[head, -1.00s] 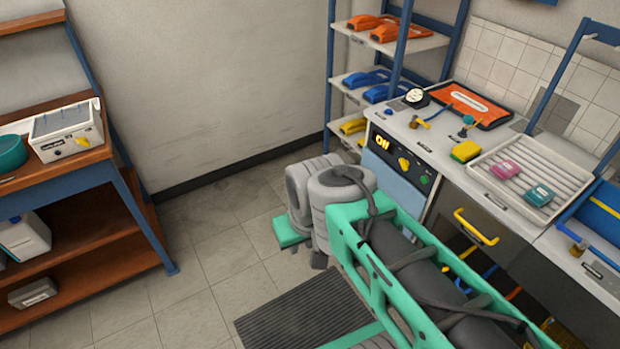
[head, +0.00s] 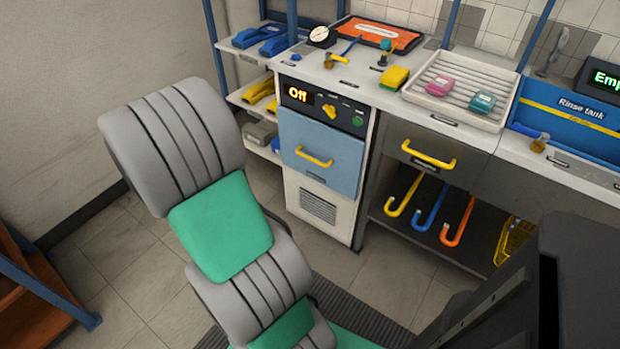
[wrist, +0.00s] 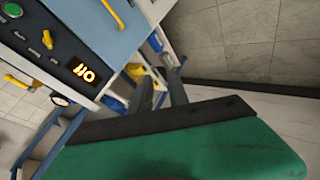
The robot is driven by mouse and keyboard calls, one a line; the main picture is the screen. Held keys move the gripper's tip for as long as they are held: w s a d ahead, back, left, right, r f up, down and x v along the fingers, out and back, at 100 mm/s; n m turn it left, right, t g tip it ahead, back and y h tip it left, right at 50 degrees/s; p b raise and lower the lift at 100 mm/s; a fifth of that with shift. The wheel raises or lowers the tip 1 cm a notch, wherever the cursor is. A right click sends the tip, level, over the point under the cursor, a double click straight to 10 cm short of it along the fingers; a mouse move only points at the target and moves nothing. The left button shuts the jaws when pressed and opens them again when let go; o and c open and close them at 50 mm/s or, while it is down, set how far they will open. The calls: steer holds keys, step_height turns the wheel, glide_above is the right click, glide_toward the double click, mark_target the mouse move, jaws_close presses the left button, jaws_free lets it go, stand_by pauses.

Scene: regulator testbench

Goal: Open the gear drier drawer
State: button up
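The gear drier appears to be the white cabinet (head: 319,212) in the head view. Its panel display (head: 297,95) reads "Off". Its light-blue drawer front (head: 322,150) looks shut and carries a yellow bar handle (head: 314,157). In the wrist view, the blue front (wrist: 101,35) and part of its handle (wrist: 113,13) show at the upper left, tilted. My gripper (wrist: 161,82) shows two dark fingers with a gap between them. They are empty and to the right of the drawer front in that view, apart from the handle. I cannot make out the fingers in the head view.
A grey drawer (head: 430,152) with another yellow handle is right of the drier, above several hanging hooks. The worktop holds a ribbed tray (head: 461,107), a yellow sponge (head: 394,77) and a blue rinse tank (head: 570,112). Shelves (head: 240,52) stand left of the drier. Floor in front is partly open.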

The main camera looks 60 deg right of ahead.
steer(key=s+d+f+g+h+b, duration=0.1)
steer(key=s+d+f+h+b, duration=0.15)
steer(key=d+f, duration=0.45)
steer(key=s+d+f+g+h+b, duration=0.1)
steer(key=s+d+f+g+b, duration=0.2)
steer(key=d+f, duration=0.45)
steer(key=n+g+h+b, duration=0.1)
steer(key=n+h+b, duration=0.15)
steer(key=b, duration=0.25)
glide_toward(312, 159)
steer(key=d+f, duration=0.2)
steer(key=shift+m+h, duration=0.25)
steer(key=shift+h, duration=0.15)
steer(key=b+x, duration=0.2)
steer(key=x, duration=0.5)
steer(key=shift+s+d, duration=0.15)
steer(key=shift+d, duration=0.5)
steer(key=shift+c, duration=0.2)
jaws_close()
